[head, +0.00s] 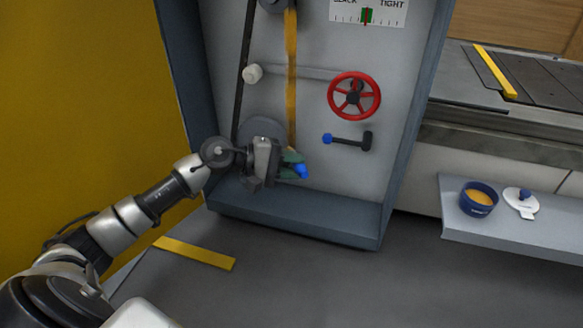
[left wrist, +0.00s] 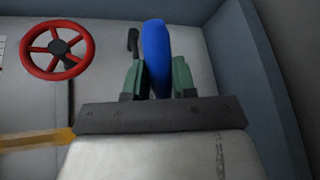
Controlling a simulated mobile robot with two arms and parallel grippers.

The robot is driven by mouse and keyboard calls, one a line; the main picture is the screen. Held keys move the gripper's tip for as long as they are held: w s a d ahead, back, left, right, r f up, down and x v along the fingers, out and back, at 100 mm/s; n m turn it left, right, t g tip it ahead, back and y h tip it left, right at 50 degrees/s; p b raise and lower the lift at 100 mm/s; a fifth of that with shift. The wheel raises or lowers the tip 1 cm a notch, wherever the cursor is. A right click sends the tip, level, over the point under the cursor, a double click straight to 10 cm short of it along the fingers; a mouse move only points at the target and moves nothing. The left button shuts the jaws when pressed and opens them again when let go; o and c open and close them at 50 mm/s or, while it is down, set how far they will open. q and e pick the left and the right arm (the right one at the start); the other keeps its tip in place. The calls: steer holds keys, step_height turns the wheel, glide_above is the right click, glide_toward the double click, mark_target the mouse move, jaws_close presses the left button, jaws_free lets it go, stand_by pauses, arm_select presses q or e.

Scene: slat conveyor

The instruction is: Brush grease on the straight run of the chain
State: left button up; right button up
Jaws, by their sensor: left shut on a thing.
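The chain runs up the grey panel of an open cabinet. Its left run (head: 243,75) is dark, and its right run (head: 291,75) is covered in orange-yellow, the colour of the grease. The covered run also shows in the left wrist view (left wrist: 30,142). My left gripper (head: 292,165) is at the lower end of the right run, its green fingertips shut on the blue handle of the brush (head: 302,171). The handle stands between the fingers in the left wrist view (left wrist: 156,55); the bristles are hidden. The grease pot (head: 480,210) is open on the right shelf. My right gripper is not in view.
A red handwheel (head: 373,112) and a blue-knobbed lever (head: 348,142) stick out right of the chain. A slack/tight gauge (head: 390,15) is above.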

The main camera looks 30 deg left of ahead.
arm_select(q)
steer(key=shift+w+a, duration=0.15)
steer(key=shift+w, duration=0.55)
stand_by(0.5)
steer(key=shift+r, duration=0.1)
steer(key=shift+s+r+p, duration=0.1)
steer(key=shift+r+p, duration=0.65)
steer(key=shift+r, duration=0.95)
steer(key=shift+r+p, duration=4.75)
steer(key=shift+r, duration=5.5)
steer(key=shift+f+b, duration=5.5)
steer(key=shift+f, duration=5)
